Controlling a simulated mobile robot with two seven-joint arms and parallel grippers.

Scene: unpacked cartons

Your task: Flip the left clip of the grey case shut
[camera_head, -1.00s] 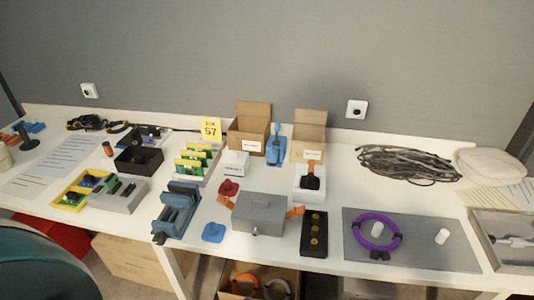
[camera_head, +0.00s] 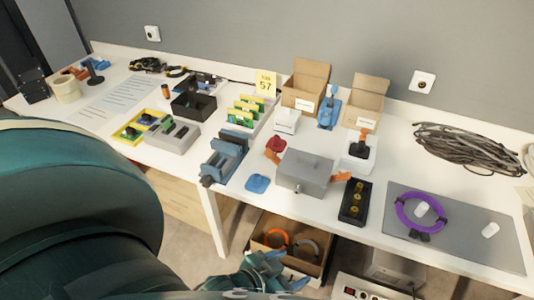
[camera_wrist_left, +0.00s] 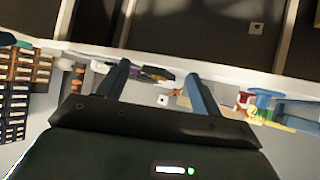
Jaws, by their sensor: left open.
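The grey case (camera_head: 304,172) stands lid down on the white table near its front edge. Its orange left clip (camera_head: 272,156) sticks out from the left end. Its orange right clip (camera_head: 341,177) sticks out from the right end. My left gripper (camera_head: 287,271) is low in front of the table, below the case and well apart from it. In the left wrist view its two blue fingers (camera_wrist_left: 157,76) are spread with nothing between them. The case cannot be made out in that view. My right gripper is not in view.
A blue vise (camera_head: 223,160) and a blue pad (camera_head: 258,183) lie left of the case, with a red knob piece (camera_head: 276,144) behind. A black tray (camera_head: 355,203) stands close on the right. An open carton (camera_head: 306,265) is under the table.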

